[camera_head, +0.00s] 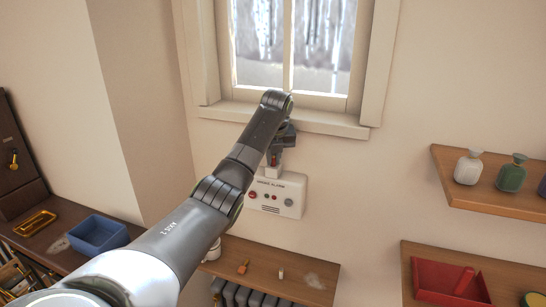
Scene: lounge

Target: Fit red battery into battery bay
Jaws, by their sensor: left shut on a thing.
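A white wall box (296,185) lettered as a smoke alarm hangs on the wall below the window, with small red parts and a round grey part on its front. My left arm reaches across the middle to it. My left gripper (274,161) is at the top of the box, pointing down, shut on a small red thing, the red battery (274,159), of which only a sliver shows. The battery bay is mostly hidden by the gripper; I cannot tell whether the battery touches it. My right gripper is not in view.
A window sill (325,122) juts out just above the gripper. A wooden shelf (262,284) below holds a small orange item and a small white one. At right are shelves with vases and a red tray (430,284). A blue bin (92,247) stands at left.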

